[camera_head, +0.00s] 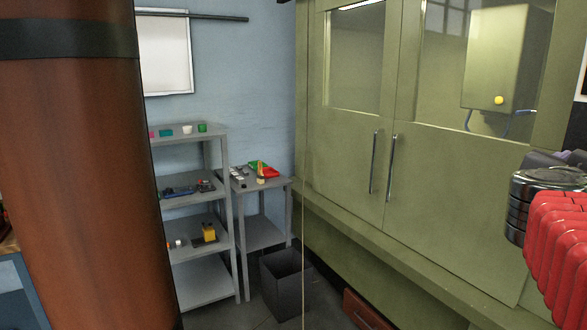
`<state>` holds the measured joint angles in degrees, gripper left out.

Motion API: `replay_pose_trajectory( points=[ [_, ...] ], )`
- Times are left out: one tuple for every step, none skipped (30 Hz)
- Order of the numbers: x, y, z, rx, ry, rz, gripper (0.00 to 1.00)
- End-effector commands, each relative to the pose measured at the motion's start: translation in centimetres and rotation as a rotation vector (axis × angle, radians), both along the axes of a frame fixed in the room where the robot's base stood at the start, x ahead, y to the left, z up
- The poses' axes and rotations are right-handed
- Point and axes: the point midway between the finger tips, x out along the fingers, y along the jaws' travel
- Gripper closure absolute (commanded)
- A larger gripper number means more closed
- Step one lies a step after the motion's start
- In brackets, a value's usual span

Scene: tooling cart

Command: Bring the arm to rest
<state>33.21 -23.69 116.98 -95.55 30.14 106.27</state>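My gripper is not in view. A black ringed part (540,205) with red ribbed pieces (562,250) reaches in at the right edge. I cannot tell whether it belongs to my arm. No tooling cart can be made out for sure.
A large reddish-brown cylinder (75,190) blocks the left. Behind it stand a grey shelf rack (225,210) with small items and a small table (265,235) with red and green things. A dark open bin (283,290) stands on the floor. Green cabinets (440,180) line the right.

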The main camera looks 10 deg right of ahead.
Motion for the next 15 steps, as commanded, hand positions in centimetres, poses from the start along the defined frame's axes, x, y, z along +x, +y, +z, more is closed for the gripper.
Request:
replay_pose_trajectory(
  points=[
    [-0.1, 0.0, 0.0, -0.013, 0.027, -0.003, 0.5],
    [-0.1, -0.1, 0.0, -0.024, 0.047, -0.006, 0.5],
    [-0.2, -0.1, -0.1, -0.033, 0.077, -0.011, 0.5],
    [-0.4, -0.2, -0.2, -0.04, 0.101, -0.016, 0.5],
    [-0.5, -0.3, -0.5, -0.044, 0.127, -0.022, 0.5],
    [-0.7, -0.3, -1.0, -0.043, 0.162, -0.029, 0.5],
    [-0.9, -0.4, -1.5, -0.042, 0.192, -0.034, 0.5],
    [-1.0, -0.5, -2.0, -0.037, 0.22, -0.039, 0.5],
    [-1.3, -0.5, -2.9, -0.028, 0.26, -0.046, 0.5],
    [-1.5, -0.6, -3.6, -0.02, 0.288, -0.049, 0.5],
    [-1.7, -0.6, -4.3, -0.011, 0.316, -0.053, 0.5],
    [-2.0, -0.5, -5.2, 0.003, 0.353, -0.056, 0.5],
    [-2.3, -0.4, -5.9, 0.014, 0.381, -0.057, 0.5],
    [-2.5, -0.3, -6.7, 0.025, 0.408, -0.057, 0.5],
    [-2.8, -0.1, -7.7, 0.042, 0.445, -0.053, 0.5]
  ],
)
